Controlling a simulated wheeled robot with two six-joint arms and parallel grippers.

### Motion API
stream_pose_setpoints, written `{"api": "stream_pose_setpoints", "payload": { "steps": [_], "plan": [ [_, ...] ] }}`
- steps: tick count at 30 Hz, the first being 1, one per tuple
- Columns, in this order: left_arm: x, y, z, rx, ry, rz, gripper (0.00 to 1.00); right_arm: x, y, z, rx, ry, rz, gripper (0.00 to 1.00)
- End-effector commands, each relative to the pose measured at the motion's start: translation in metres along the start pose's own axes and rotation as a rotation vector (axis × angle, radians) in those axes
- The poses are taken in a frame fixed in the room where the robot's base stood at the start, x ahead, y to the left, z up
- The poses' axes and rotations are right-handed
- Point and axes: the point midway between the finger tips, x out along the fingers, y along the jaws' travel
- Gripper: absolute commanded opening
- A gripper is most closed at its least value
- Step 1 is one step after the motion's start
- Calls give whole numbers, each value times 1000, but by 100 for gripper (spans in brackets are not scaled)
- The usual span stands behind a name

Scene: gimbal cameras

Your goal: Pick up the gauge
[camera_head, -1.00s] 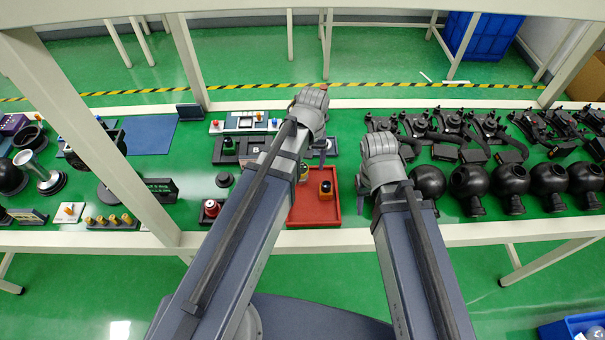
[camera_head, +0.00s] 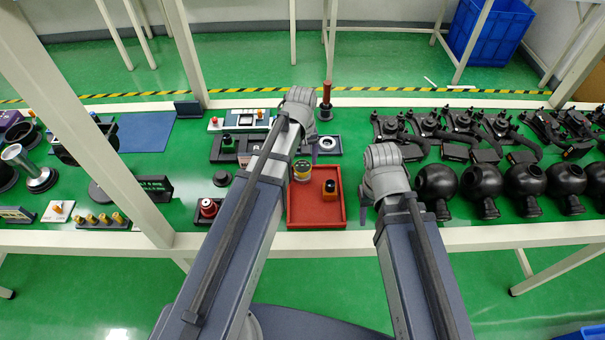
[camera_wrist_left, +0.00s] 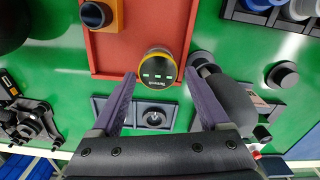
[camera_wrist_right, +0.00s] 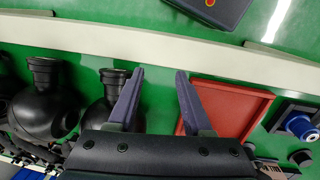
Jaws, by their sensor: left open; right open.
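The gauge (camera_head: 302,172) is a small round piece with a yellow body, in the upper left corner of the red tray (camera_head: 317,219). In the left wrist view the gauge (camera_wrist_left: 157,68) shows a dark face with small green readouts. My left gripper (camera_wrist_left: 160,74) is open, and the gauge appears between its fingertips in that view; I see no contact. In the head view its jaws are mostly hidden behind my own left arm. My right gripper (camera_wrist_right: 160,72) is open and empty, over green mat right of the tray.
An orange block with a dark knob (camera_head: 329,190) shares the tray. Black round housings (camera_head: 437,186) stand in a row to the right. A tall red-topped rod (camera_head: 326,100) stands behind the tray. A table leg (camera_head: 95,130) crosses the left side.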

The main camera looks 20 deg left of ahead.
Motion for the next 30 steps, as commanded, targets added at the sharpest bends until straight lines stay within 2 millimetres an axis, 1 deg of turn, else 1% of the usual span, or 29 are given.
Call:
{"api": "stream_pose_setpoints", "payload": {
  "steps": [2, 5, 16, 19, 26, 30],
  "plan": [
    [0, 0, 0, 0, 0, 0, 79, 0, 0, 0, 0, 0, 0, 50],
    [6, 1, -1, 1, 0, 0, 79, 6, -1, 0, 0, 0, 0, 50],
    [49, 3, -4, 1, 0, 0, 79, 49, -5, -3, 0, 0, 0, 50],
    [53, 3, -4, 1, 0, 0, 79, 52, -5, -3, 0, 0, 0, 50],
    [51, 3, -4, 1, 0, 0, 79, 50, -5, -3, 0, 0, 0, 50],
    [50, 3, -4, 1, 0, 0, 63, 50, -5, -3, 0, 0, 0, 50]
  ]
}}
